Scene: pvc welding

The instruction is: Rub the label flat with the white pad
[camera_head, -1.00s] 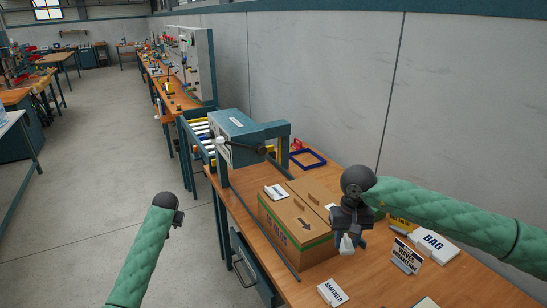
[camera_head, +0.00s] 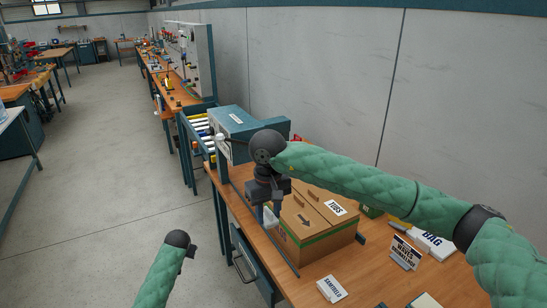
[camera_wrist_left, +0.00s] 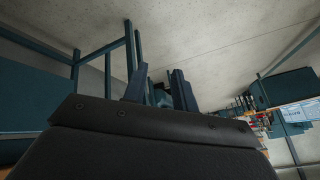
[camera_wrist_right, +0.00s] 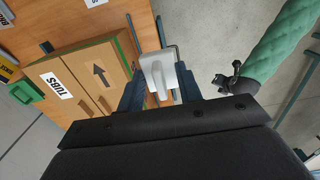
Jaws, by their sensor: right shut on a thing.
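My right gripper (camera_head: 266,206) is shut on the white pad (camera_wrist_right: 157,74). It holds the pad at the near left edge of the cardboard box (camera_head: 315,240); I cannot tell whether the pad touches the box. In the head view the gripper hides the box's far left top corner. A white label reading TUBS (camera_head: 336,208) lies on the box's top right part, apart from the pad; it also shows in the right wrist view (camera_wrist_right: 57,86). My left gripper (camera_wrist_left: 160,88) is open and empty, over the floor left of the bench.
A teal machine (camera_head: 237,128) with rollers stands behind the box. White cards reading SAMPLED (camera_head: 332,289) and BAG (camera_head: 435,245), plus a standing sign (camera_head: 404,252), are on the wooden bench (camera_head: 365,285).

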